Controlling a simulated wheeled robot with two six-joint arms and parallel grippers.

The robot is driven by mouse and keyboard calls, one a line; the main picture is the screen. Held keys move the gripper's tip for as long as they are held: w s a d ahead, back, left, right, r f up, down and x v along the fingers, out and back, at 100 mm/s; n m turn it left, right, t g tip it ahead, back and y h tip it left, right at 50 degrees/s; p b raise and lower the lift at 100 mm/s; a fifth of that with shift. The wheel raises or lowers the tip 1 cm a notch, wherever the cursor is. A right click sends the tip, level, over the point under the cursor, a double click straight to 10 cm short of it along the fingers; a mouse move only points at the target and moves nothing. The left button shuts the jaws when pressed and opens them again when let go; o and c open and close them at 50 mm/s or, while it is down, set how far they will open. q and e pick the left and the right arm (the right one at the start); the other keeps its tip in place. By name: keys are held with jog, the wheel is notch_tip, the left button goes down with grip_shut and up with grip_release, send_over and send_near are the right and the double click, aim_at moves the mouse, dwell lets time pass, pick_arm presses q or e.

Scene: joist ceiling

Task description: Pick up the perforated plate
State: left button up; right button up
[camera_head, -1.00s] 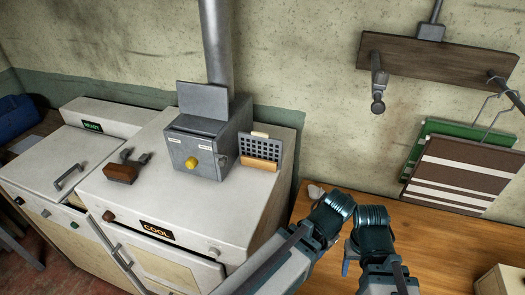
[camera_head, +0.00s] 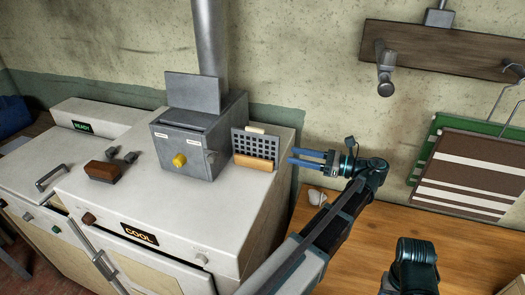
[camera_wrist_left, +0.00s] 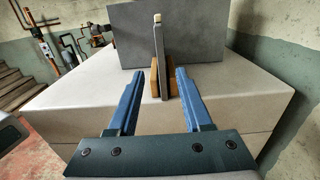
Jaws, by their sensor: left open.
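The perforated plate (camera_head: 264,146) is a dark grey grid with a pale tab on top. It stands upright in a wooden block (camera_head: 255,163) on the white top beside the grey metal box. In the left wrist view the plate (camera_wrist_left: 159,60) shows edge-on, upright in the block (camera_wrist_left: 153,79). My left gripper (camera_head: 291,156) is open and empty, a little to the right of the plate, fingers pointing at it. In the left wrist view the plate lies ahead of and between the two fingers (camera_wrist_left: 158,74), with a gap left. My right arm shows at the lower right; its fingers are not visible.
The grey metal box (camera_head: 195,140) with a yellow knob and a flue stands left of the plate. A brown-handled tool (camera_head: 102,171) lies further left. A wooden table (camera_head: 365,235) with a small pale object (camera_head: 317,196) is at right. Striped boards (camera_head: 465,170) hang on the wall.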

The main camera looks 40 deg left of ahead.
pick_arm(q)
send_near(255, 149)
jog(key=x, duration=0.5)
jog(key=shift+w+r, duration=0.15)
jog(key=shift+a, duration=0.1)
jog(key=shift+a, duration=0.1)
jog(key=shift+a, duration=0.35)
jog(key=x, duration=0.3)
jog(key=b+x, duration=0.1)
jog(key=shift+a+f, duration=0.2)
jog(key=shift+f, duration=0.2)
grip_shut()
